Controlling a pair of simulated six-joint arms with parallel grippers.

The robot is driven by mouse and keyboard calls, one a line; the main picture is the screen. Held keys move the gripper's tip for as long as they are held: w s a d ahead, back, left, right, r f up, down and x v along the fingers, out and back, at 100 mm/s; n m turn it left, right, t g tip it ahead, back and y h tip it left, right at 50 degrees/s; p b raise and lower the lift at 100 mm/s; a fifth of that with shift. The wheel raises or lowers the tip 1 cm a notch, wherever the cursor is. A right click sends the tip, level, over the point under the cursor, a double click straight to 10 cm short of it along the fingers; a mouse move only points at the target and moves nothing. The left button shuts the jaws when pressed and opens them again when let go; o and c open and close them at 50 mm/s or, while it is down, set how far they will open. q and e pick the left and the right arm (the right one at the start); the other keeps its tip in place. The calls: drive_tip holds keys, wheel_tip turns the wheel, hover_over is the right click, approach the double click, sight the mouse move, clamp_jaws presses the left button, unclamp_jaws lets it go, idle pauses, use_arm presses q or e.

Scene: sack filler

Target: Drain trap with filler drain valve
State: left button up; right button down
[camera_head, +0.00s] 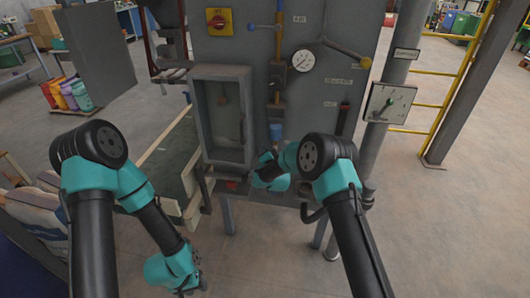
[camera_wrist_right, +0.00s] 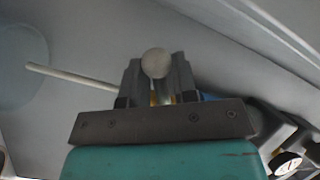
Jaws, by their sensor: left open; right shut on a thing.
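My right gripper (camera_head: 258,172) is low on the front of the grey filler panel, just below a blue cylinder (camera_head: 277,130) on the vertical pipe, which looks like the trap. In the right wrist view its two fingers (camera_wrist_right: 157,88) are shut on a round pale knob (camera_wrist_right: 155,63), which seems to be the drain valve's. The rest of the valve is hidden by the gripper and arm. My left gripper (camera_head: 192,284) hangs low at the bottom, open and empty, away from the panel.
A grey framed box (camera_head: 222,73) stands left of the pipe. A pressure gauge (camera_head: 303,61) and a red-yellow switch (camera_head: 219,21) are above. A dial box (camera_head: 389,102) is on the right post.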

drive_tip(key=shift+d+f+n, duration=0.1)
drive_tip(key=shift+n, duration=0.2)
drive_tip(key=c, duration=0.9)
unclamp_jaws()
drive_tip(key=shift+s, duration=0.1)
drive_tip(key=v, duration=1.7)
drive_tip(key=shift+s, duration=0.15)
